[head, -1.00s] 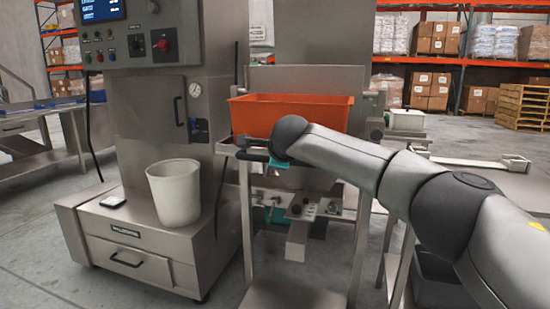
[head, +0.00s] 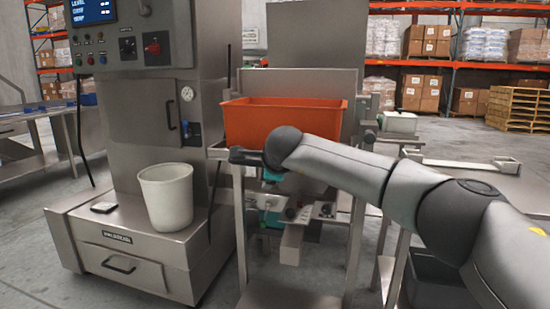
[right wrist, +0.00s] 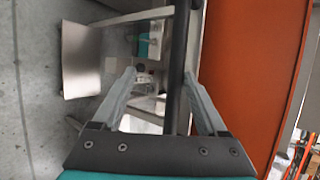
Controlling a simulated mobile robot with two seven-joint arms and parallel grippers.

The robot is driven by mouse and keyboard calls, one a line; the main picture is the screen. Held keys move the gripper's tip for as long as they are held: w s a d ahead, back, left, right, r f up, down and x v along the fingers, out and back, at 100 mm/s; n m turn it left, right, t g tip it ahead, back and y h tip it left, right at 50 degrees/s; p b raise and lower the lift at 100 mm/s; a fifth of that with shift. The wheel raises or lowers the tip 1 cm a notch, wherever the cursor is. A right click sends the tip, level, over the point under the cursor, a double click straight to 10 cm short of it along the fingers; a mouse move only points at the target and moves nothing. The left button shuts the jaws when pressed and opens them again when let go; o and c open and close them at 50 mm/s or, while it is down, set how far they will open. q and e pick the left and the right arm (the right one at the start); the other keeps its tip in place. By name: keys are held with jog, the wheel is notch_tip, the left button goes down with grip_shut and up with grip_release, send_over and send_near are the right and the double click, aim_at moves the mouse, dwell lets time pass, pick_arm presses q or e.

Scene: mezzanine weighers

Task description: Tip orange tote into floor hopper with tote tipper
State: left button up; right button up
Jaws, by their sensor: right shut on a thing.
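The orange tote (head: 284,124) sits level on a steel stand (head: 240,225) in the middle of the head view. Its side fills the right of the right wrist view (right wrist: 258,70). A dark handle bar (right wrist: 180,60) runs along the near side of the tote. My right gripper (right wrist: 168,100) is shut on this bar, with a finger on each side of it. In the head view my right arm's wrist hides most of the grip. The floor hopper and the tipper cannot be told apart clearly from the steelwork behind. My left gripper is not in view.
A steel machine with a control panel (head: 130,35) stands at left, a pale bucket (head: 166,197) on its base. A tall steel panel (head: 315,40) rises behind the tote. A steel table (head: 490,185) is at right. Grey floor is clear at lower left.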

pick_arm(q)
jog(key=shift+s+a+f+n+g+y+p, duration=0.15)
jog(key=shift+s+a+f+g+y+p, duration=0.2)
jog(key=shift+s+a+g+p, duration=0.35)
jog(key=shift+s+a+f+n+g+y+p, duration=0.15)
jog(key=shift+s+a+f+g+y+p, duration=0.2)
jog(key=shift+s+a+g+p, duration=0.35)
pick_arm(e)
jog(key=v, duration=1.4)
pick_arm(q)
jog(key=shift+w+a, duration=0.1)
pick_arm(e)
jog(key=shift+s+a, duration=0.1)
jog(key=shift+s, duration=0.05)
